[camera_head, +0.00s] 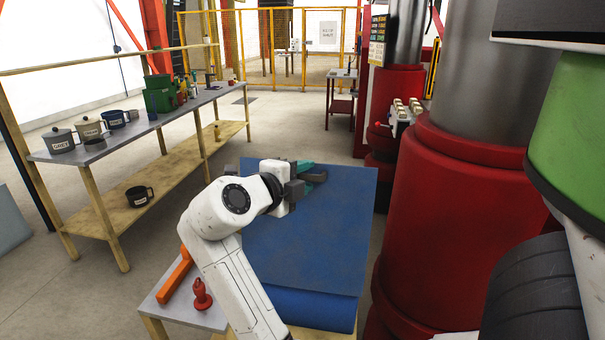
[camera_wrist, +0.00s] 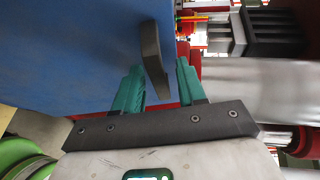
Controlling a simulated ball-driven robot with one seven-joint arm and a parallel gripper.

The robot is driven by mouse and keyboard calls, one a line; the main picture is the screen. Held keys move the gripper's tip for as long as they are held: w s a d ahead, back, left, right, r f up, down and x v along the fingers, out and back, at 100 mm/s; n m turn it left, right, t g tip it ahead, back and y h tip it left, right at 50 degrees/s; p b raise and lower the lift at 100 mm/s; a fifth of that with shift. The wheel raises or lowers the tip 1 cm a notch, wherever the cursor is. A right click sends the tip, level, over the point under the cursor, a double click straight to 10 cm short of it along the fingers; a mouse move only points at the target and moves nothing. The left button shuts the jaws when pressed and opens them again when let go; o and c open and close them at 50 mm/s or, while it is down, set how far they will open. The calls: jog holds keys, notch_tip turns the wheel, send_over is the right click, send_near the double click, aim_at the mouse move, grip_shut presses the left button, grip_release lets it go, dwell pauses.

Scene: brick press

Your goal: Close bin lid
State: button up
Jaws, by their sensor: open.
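The blue bin lid (camera_head: 305,230) is a wide flat panel in the middle of the head view. It fills the upper left of the wrist view (camera_wrist: 60,50). A dark grey handle (camera_wrist: 153,58) stands out from it, close to its far edge in the head view. My gripper (camera_wrist: 160,82) has teal fingers and is open at the handle. The handle's end shows between the two fingers, and I cannot tell whether either finger touches it. In the head view my wrist partly hides the fingers and handle. I cannot tell whether the lid lies fully down.
Large red press columns (camera_head: 450,215) stand close on the right. A bench (camera_head: 110,140) with mugs and a green container stands at the left. A small stand (camera_head: 185,312) with an orange bar and a red tool (camera_head: 201,294) is near my arm.

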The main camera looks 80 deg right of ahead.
grip_shut()
dwell(0.4)
